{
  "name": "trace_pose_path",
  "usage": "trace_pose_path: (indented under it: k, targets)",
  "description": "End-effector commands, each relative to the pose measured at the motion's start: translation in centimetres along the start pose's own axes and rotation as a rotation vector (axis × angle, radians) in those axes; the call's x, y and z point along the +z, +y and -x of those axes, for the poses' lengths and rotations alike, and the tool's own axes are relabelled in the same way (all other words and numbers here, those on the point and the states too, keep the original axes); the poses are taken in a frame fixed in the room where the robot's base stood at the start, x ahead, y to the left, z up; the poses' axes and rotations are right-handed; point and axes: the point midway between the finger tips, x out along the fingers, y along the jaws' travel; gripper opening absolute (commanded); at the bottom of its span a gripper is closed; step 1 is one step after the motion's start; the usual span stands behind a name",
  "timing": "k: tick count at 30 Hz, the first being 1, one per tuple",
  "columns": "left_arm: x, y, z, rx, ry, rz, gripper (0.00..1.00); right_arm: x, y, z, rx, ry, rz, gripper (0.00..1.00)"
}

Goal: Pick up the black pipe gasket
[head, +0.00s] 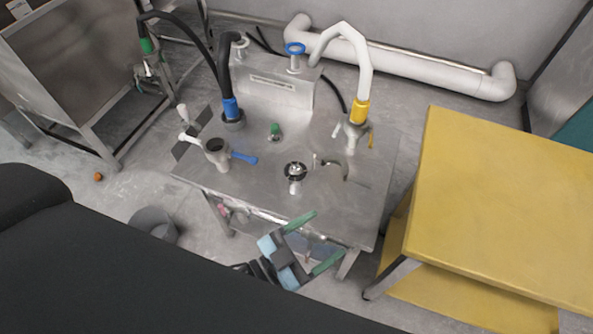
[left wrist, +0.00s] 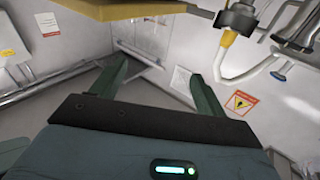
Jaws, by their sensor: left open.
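A small black round part (head: 295,170), which may be the black pipe gasket, sits on a metal fitting on the steel table (head: 265,190) in the head view. A dark curved clamp-like part (head: 334,167) lies just right of it; I cannot tell for sure which one is the gasket. My left gripper (head: 315,243) is open and empty at the table's front edge, nearer to me than both parts. Its two green fingers also show spread apart in the left wrist view (left wrist: 158,68), with nothing between them. My right gripper is not in view.
A white hose with a yellow collar (head: 359,111) and a black hose with a blue collar (head: 231,108) rise from the table. A blue-handled valve (head: 243,157) stands at left. A yellow table (head: 510,205) stands right, a grey bucket (head: 153,222) on the floor at left.

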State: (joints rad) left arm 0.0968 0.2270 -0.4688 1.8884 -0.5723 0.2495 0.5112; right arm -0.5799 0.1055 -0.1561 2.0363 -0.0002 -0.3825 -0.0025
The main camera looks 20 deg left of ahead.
Motion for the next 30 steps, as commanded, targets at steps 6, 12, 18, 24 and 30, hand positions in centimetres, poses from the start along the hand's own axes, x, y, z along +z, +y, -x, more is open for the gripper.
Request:
trace_pose_path:
  k: [6, 12, 18, 24, 30]
  targets:
    - [-6.0, 3.9, -5.7, 0.396, 0.295, -0.180, 0.74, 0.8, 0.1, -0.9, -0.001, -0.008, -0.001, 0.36]
    - [-7.3, 7.4, -7.0, 0.820, 0.379, -0.377, 0.74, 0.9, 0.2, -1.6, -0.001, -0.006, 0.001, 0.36]
    - [-4.7, 7.1, -6.9, 1.225, 0.242, -0.616, 0.74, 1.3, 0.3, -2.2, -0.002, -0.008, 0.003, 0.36]
    - [-1.1, 1.0, -7.0, 1.508, -0.128, -0.881, 0.74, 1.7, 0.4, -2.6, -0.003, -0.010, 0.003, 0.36]
    - [-0.4, -9.2, -7.6, 1.564, -0.639, -1.106, 0.74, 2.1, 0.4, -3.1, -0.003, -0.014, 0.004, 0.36]
